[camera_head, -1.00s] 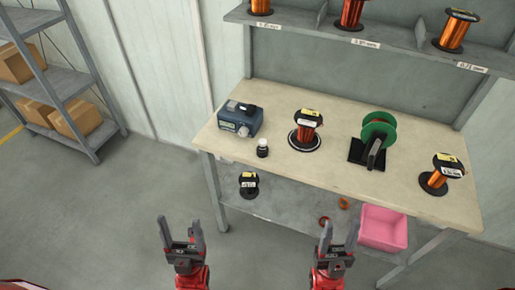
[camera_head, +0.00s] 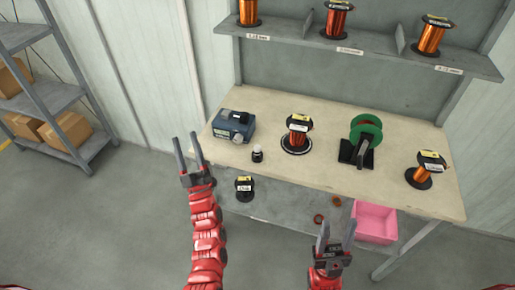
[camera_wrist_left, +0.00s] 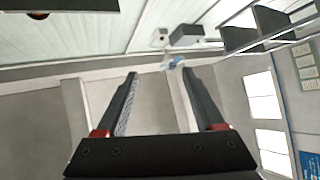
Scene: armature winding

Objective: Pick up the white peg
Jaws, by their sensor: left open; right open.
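I cannot make out a clear white peg. A small dark item with a whitish top (camera_head: 257,154) stands near the front edge of the workbench (camera_head: 320,172), and it may be the peg or its holder. My left gripper (camera_head: 187,138) is open and empty, raised to the left of the bench, fingers pointing up in the picture. The left wrist view shows its two fingers (camera_wrist_left: 160,71) apart with nothing between them. My right gripper (camera_head: 337,222) is open and empty in front of the bench, low in the picture.
On the bench are a blue-grey device (camera_head: 233,126), a copper spool (camera_head: 298,130) on a round base, a green reel (camera_head: 366,130) on a black stand, and another spool (camera_head: 425,170). Below are a pink bin (camera_head: 374,222) and a spool (camera_head: 244,187). A shelf (camera_head: 360,50) overhangs behind.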

